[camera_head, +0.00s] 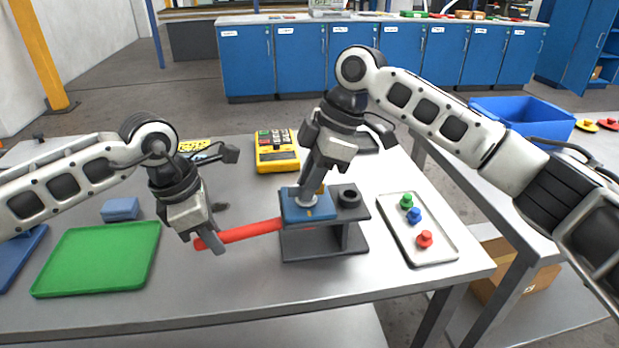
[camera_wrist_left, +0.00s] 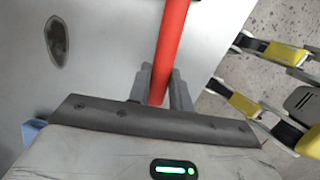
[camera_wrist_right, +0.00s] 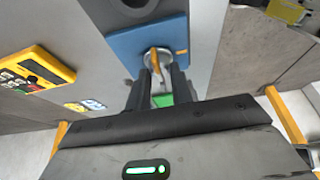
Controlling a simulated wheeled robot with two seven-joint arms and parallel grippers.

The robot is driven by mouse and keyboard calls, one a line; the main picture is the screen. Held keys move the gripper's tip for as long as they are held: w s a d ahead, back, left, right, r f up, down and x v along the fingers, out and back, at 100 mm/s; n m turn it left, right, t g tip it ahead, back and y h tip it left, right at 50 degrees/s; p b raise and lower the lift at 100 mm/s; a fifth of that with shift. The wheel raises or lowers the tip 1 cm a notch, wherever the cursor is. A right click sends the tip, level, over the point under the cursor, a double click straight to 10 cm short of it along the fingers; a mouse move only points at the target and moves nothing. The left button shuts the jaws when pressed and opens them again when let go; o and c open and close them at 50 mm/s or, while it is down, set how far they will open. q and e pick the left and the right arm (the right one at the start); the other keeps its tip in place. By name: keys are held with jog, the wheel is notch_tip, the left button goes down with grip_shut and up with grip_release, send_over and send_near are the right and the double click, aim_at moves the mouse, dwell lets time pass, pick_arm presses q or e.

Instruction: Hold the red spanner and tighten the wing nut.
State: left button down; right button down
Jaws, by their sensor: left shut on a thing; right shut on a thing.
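The red spanner (camera_head: 250,231) lies level, its right end at the blue block on the dark stand (camera_head: 325,243). My left gripper (camera_head: 212,243) is shut on the spanner's left end; the red handle (camera_wrist_left: 170,50) runs up from between its fingers in the left wrist view. My right gripper (camera_head: 306,200) points down over the blue block (camera_head: 318,212) and is shut on the wing nut, mostly hidden by the fingers. In the right wrist view an orange-yellow wing (camera_wrist_right: 155,62) shows between the fingertips, above a round metal washer.
A green tray (camera_head: 97,259) lies at left, with a small blue block (camera_head: 120,209) behind it. A blue bin (camera_head: 525,116) sits further right.

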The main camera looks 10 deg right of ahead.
jog(key=m+t, duration=0.1)
jog(key=m, duration=0.3)
jog(key=shift+s+t, duration=0.15)
jog(key=shift+t, duration=0.25)
jog(key=m, duration=0.2)
jog(key=m+t+h, duration=0.1)
jog(key=m, duration=0.1)
jog(key=shift+s+a+m+t, duration=0.1)
jog(key=shift+a+m+t, duration=0.05)
jog(key=shift+m+t, duration=0.2)
jog(key=m, duration=0.2)
jog(key=m+h, duration=0.1)
jog(key=m, duration=0.1)
jog(key=shift+a+r+m+t+h, duration=0.1)
jog(key=shift+m+t+h, duration=0.2)
jog(key=shift+m+t, duration=0.05)
jog(key=shift+r+m+h, duration=0.1)
jog(key=shift+m+h, duration=0.8)
jog(key=shift+m, duration=1.3)
jog(key=c, duration=1.4)
grip_release()
jog(key=shift+o, duration=0.8)
